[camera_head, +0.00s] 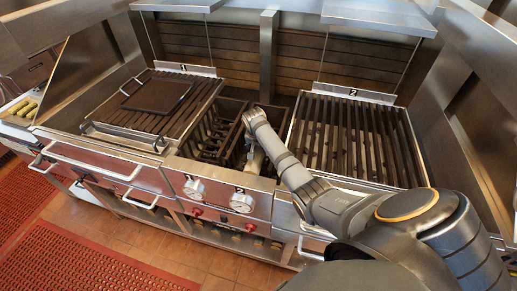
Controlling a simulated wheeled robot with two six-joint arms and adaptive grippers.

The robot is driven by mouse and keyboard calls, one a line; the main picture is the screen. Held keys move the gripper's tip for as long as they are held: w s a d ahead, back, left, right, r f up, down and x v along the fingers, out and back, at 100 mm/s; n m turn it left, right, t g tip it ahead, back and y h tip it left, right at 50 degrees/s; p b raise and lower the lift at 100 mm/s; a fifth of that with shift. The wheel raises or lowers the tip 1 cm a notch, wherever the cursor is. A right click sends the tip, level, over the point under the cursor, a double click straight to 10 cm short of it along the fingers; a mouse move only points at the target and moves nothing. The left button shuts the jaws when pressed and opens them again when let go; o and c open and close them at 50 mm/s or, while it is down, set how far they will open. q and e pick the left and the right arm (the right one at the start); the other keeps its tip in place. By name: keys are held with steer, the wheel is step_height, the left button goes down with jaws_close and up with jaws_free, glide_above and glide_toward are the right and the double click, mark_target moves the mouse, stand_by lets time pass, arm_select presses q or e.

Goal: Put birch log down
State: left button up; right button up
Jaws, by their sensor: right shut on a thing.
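My right arm reaches in from the lower right to the middle of the char grill. My right gripper (251,146) points down over the open gap between the two grates, largely hidden behind my own wrist. It is shut on a pale piece, which seems to be the birch log (254,161), at the front right of the gap. Whether the log touches anything below cannot be made out. My left gripper is not in view.
Grate 1 (205,103) on the left carries a dark flat press (156,95) with a handle. Grate 2 (343,135) on the right is bare. Dark racks (215,133) fill the gap's left part. Gauges (242,203) and knobs line the front panel. A red mat (80,262) lies on the floor.

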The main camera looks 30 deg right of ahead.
steer(key=shift+w, duration=0.15)
steer(key=o, duration=1.6)
steer(key=b+v, duration=0.1)
steer(key=v, duration=1.1)
steer(key=shift+b, duration=0.35)
